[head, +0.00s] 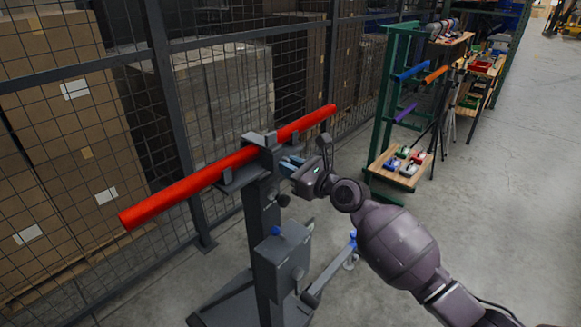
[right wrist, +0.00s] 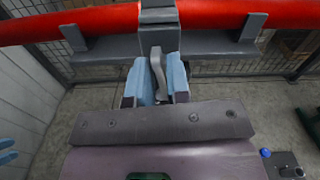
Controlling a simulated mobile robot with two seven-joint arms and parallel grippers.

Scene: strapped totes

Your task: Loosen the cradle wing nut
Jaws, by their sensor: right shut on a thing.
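A grey cradle (head: 228,181) on top of a dark post holds a long red tube (head: 190,187). The red tube also crosses the top of the right wrist view (right wrist: 215,14). A grey wing nut (right wrist: 158,72) stands at the middle of the cradle, below its clamp block. My right gripper (head: 291,166) reaches the cradle from the right. Its light blue fingers (right wrist: 158,85) are shut on the wing nut, one on each side. The head view hides the nut behind the fingers. Light blue pieces at the left edge of the right wrist view look like my left gripper, mostly cut off.
The stand has a grey box (head: 281,262) with a blue knob and spreading legs. A wire fence with stacked cartons (head: 55,120) runs behind it. A green rack (head: 386,100) with coloured tubes stands at the back right. Floor on the right is clear.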

